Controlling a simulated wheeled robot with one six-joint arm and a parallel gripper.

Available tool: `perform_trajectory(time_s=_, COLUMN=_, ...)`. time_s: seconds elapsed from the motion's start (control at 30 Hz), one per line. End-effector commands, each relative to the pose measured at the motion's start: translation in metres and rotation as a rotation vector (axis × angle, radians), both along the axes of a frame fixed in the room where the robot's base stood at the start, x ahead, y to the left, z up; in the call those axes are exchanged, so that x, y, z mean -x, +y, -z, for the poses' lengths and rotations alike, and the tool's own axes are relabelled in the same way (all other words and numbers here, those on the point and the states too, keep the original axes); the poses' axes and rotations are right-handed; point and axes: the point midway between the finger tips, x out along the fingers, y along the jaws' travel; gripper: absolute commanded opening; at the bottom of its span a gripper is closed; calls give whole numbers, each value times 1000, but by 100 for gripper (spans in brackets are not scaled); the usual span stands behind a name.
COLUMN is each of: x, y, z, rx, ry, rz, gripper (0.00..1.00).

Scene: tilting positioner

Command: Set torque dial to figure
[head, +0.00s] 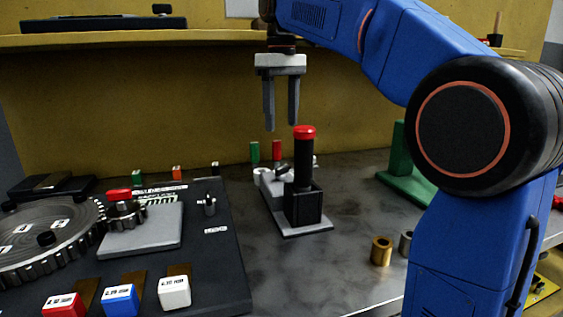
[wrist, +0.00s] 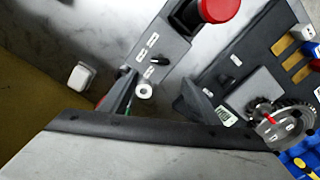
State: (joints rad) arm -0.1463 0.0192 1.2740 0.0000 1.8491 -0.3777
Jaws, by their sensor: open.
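My gripper (head: 281,126) hangs fingers down above the bench, open and empty. In the wrist view its two dark fingers (wrist: 158,82) stand apart. Beyond them is a grey box with white labels and a small black pointer knob (wrist: 153,60), which looks like the torque dial; the label figures are too small to read. In the head view the grey box (head: 268,188) is partly hidden behind a black tool with a red cap (head: 304,150). That tool stands upright in a black holder, and its red cap also shows in the wrist view (wrist: 218,10). My gripper touches none of these.
A dark panel (head: 225,260) at left carries a toothed wheel (head: 45,245), a grey plate (head: 150,235) and red, blue and white blocks. Brass (head: 381,251) and grey cylinders stand at right, near a green stand (head: 400,180). A shelf (head: 140,37) runs behind. The front middle bench is clear.

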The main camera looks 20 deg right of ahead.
Motion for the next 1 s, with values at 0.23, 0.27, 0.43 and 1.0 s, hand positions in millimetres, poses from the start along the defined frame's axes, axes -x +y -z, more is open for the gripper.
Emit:
perform_trajectory(time_s=0.23, x=1, y=0, z=45, rx=0, ry=1, rz=0, gripper=56)
perform_trajectory(time_s=0.27, x=1, y=0, z=50, rx=0, ry=2, rz=0, gripper=56)
perform_trajectory(time_s=0.43, x=1, y=0, z=80, rx=1, ry=1, rz=0, gripper=56)
perform_trajectory(time_s=1.0, x=1, y=0, z=123, rx=0, ry=0, rz=0, gripper=56)
